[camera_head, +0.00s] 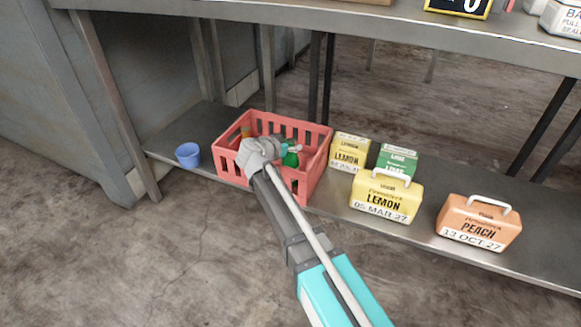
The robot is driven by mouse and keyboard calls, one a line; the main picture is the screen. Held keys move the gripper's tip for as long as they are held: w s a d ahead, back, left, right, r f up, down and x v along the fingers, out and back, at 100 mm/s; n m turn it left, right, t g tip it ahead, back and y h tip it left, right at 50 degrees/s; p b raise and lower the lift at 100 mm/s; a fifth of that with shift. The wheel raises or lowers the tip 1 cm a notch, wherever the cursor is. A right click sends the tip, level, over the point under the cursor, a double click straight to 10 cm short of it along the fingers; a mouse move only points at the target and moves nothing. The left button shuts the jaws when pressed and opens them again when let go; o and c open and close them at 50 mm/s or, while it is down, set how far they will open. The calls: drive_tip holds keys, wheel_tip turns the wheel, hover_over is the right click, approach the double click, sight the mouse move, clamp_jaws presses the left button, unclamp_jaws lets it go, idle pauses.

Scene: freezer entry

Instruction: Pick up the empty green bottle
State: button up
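A green bottle (291,160) shows in part inside the red crate (318,160) on the low metal shelf. Much of it is hidden behind my arm and gripper. My gripper (291,149) is over the crate, right at the green bottle in the picture. I cannot tell whether it touches the bottle, or whether its fingers are open or shut. An orange-brown item (246,131) stands at the left back inside the crate.
A blue cup (188,155) stands left of the crate. Right of it are a yellow lemon carton (349,150), a green lime carton (398,161), a yellow lemon case (386,196) and an orange peach case (479,223).

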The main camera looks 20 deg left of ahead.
clamp_jaws()
drive_tip(key=shift+r, duration=0.1)
wheel_tip(320, 180, up, 10)
drive_tip(key=p, duration=1)
idle(0.7)
